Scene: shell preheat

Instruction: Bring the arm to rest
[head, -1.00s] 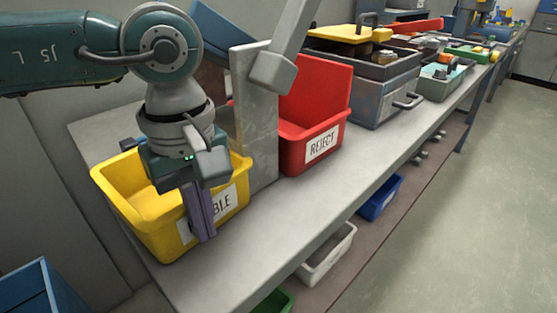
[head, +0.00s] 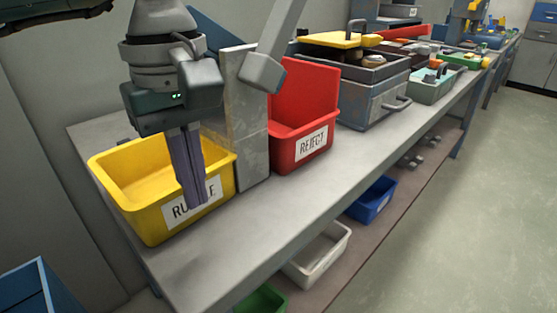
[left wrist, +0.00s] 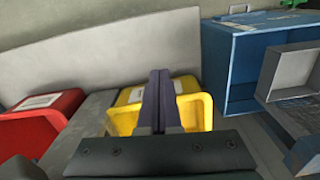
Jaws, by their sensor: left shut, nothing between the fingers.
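My left gripper (head: 190,205) points down in front of the yellow bin (head: 112,200) in the head view, its purple-grey fingers together and empty. The fingers cover part of the bin's white label. In the left wrist view the shut fingers (left wrist: 160,78) stand in front of the yellow bin (left wrist: 200,112). I cannot tell whether they touch the bin's rim. My right gripper is not seen in these frames.
A red bin (head: 305,150) labelled REJECT stands right of a grey upright plate (head: 245,120). A grey toolbox (head: 375,98) stands farther along the bench (head: 260,225). A blue open box (left wrist: 228,70) shows in the left wrist view. The bench's front strip is clear.

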